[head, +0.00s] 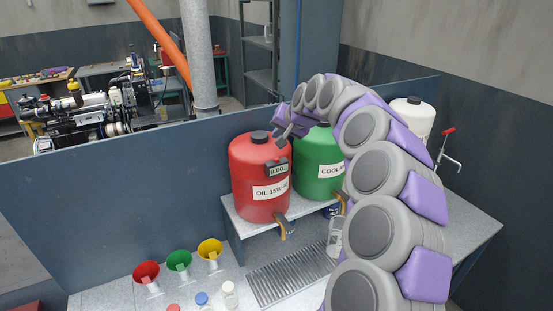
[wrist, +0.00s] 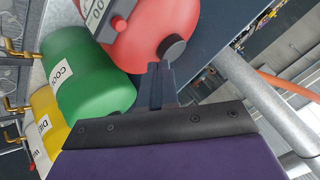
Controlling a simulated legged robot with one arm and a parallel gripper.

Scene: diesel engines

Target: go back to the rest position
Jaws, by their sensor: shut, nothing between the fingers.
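My gripper (head: 287,134) is in front of the top of the red oil tank (head: 258,185) in the head view, at the end of my arched purple and grey arm. In the wrist view the fingers of my gripper (wrist: 161,72) are together and empty, pointing toward the red tank's dark cap (wrist: 172,49). I cannot tell whether they touch the tank. The green coolant tank (head: 318,165) stands right of the red one, partly behind my arm.
A yellow tank (wrist: 47,112) shows in the wrist view. A white tank (head: 412,118) stands behind my arm. Red (head: 146,272), green (head: 179,261) and yellow (head: 210,249) funnels and small bottles (head: 229,290) stand front left. A grey pole (head: 200,55) rises behind the blue partition (head: 120,200).

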